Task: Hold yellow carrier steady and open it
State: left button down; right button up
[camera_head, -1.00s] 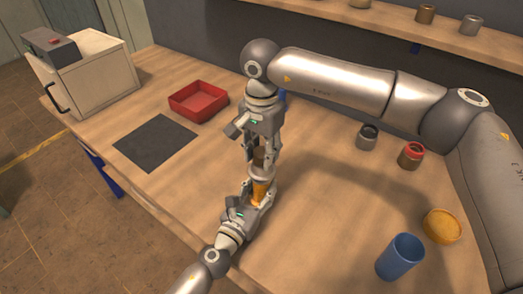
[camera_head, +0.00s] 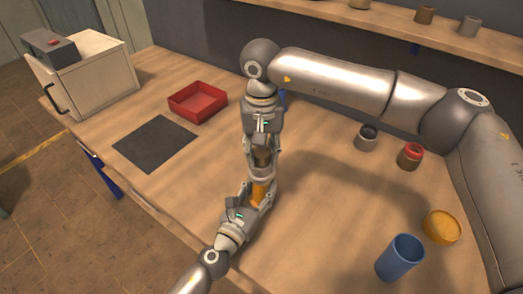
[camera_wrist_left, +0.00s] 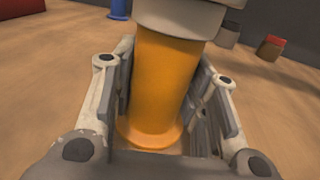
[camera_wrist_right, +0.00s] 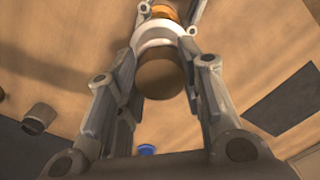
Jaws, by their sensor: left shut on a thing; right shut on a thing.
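The yellow carrier (camera_head: 259,190) stands upright above the table near its front edge. In the left wrist view its orange-yellow body (camera_wrist_left: 160,85) sits between my left fingers, with a pale collar (camera_wrist_left: 180,15) on top. My left gripper (camera_head: 262,197) is shut on this body from the front. My right gripper (camera_head: 262,158) comes down from above and is shut on the carrier's brown cylindrical top (camera_wrist_right: 162,78). The pale collar shows beyond this top in the right wrist view. I cannot tell whether the top is loose from the collar.
A red tray (camera_head: 198,101) and a dark mat (camera_head: 156,143) lie to the left, by a white box with a handle (camera_head: 95,75). A blue cup (camera_head: 400,257), yellow dish (camera_head: 442,226), red-topped jar (camera_head: 410,156) and grey jar (camera_head: 367,138) stand right. The table between is clear.

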aim_at(262, 152)
jog(key=shift+r, duration=0.25)
jog(key=shift+r, duration=0.85)
jog(key=shift+r, duration=2.05)
pick_arm(q)
jog(key=c, duration=0.8)
grip_release()
jog(key=shift+o, duration=0.2)
jog(key=shift+s, duration=0.1)
